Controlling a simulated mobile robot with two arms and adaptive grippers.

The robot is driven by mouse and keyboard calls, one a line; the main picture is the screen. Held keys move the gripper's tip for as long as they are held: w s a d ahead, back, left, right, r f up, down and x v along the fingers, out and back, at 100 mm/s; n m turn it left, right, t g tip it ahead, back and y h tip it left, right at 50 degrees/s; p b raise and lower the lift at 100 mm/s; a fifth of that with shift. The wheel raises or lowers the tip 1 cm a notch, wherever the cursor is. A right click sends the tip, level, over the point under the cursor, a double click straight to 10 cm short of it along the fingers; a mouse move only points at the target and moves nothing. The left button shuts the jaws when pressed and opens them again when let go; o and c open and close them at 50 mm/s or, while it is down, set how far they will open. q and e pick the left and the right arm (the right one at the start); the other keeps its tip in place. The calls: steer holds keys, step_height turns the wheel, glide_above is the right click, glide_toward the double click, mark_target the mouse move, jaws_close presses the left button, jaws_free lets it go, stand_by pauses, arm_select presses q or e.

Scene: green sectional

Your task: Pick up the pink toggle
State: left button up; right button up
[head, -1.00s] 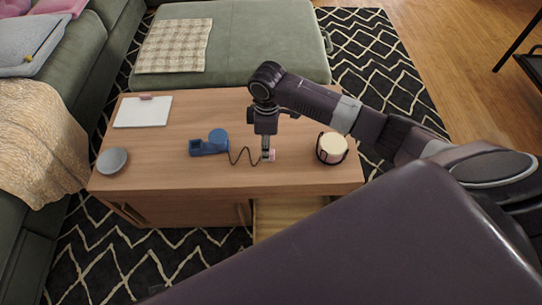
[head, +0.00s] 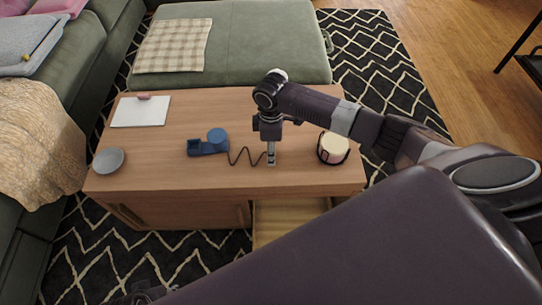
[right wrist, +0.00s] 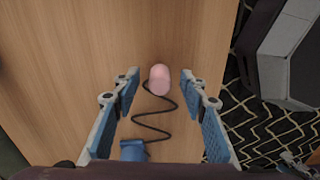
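The pink toggle (right wrist: 159,79) is a small rounded piece on the wooden table, at one end of a dark zigzag cord (right wrist: 153,122). In the right wrist view it lies between the fingertips of my right gripper (right wrist: 160,76), with a gap on each side. The gripper is open and points down at the table. In the head view my right gripper (head: 271,160) hides the toggle. The cord leads left to a blue device (head: 208,147) with a round top. A dark mechanical piece at the bottom edge of the head view may be my left gripper (head: 148,295); its fingers cannot be made out.
The wooden table (head: 180,178) also carries a cream cylinder in a dark holder (head: 333,147), close right of the gripper. A grey bowl (head: 108,161) and a white board (head: 140,112) are at the left. A green ottoman (head: 260,50) stands behind.

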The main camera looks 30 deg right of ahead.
steer(key=shift+f, duration=0.3)
jaws_close()
steer(key=shift+r, duration=0.1)
